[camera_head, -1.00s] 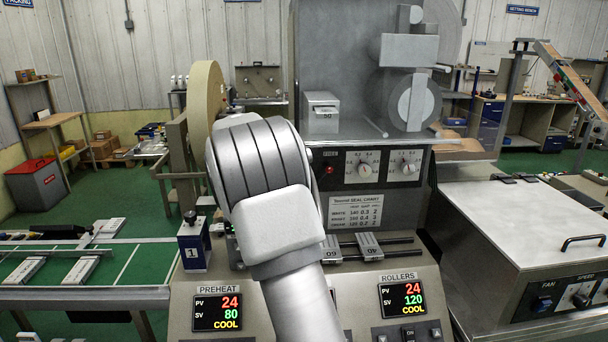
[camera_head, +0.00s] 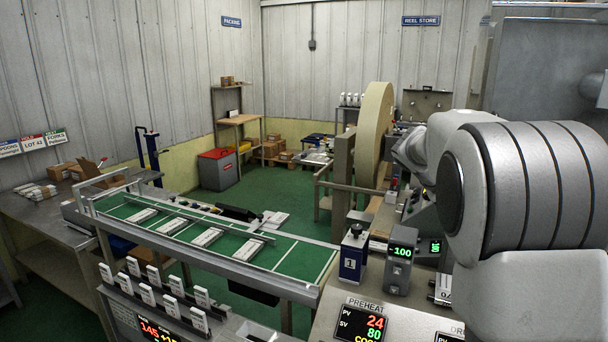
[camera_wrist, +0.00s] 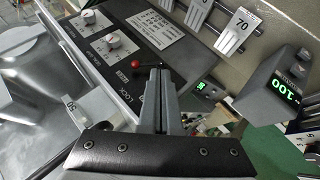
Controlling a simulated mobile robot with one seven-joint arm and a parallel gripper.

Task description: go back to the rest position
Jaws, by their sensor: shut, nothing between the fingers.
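My gripper shows in the wrist view (camera_wrist: 160,95), its two fingers together and nothing between them. Beyond the fingertips is the machine's control panel (camera_wrist: 85,30) with two knobs and a red-tipped lever (camera_wrist: 135,63). The panel is seen tilted in that view. In the head view my arm fills the right side and hides most of the machine; my gripper itself does not show there.
A green conveyor (camera_head: 290,262) with several white packs runs across the middle left. A large tan reel (camera_head: 373,140) stands behind. A metal bench (camera_head: 50,222) is at far left.

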